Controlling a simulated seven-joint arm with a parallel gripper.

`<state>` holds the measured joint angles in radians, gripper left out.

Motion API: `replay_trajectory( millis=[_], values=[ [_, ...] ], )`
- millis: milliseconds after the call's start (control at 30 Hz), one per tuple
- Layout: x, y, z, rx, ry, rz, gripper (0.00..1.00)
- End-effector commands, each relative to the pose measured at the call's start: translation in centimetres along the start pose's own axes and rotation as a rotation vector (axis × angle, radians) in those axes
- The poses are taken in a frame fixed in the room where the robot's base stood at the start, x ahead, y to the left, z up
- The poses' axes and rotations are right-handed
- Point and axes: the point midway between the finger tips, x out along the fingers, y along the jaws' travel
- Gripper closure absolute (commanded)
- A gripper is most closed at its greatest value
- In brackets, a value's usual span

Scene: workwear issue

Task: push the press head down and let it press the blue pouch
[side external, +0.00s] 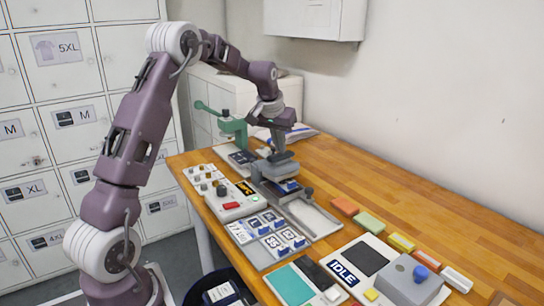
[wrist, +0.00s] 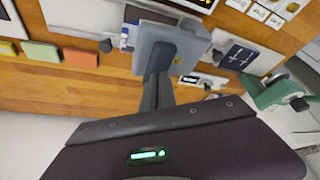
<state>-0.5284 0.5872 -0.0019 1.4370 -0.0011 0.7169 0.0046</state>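The press stands on the wooden table under my arm, its grey press head (side external: 274,168) above a dark metal base (side external: 268,188). Part of a blue pouch (side external: 291,185) shows at the press's right side, under the head; the rest is hidden. My gripper (side external: 281,157) points down at the top of the press head. In the wrist view my gripper (wrist: 158,76) shows its fingers together with nothing between them, and their tips overlap the grey press head (wrist: 182,45). I cannot tell whether they touch it.
A green lever press (side external: 232,127) stands just behind, with a dark navy piece (side external: 243,157) at its foot. A control panel (side external: 228,199) is at left, and a metal tray (side external: 312,222) in front. Coloured blocks (side external: 369,221) lie to the right. The table's back right is clear.

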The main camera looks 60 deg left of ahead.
Motion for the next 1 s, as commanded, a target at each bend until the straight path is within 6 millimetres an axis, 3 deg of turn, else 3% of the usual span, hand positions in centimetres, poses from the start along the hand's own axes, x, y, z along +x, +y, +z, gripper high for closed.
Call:
replay_trajectory(
  millis=[1000],
  values=[
    [1.2,0.7,1.0,0.000,-0.001,-0.001,1.00]
  ],
)
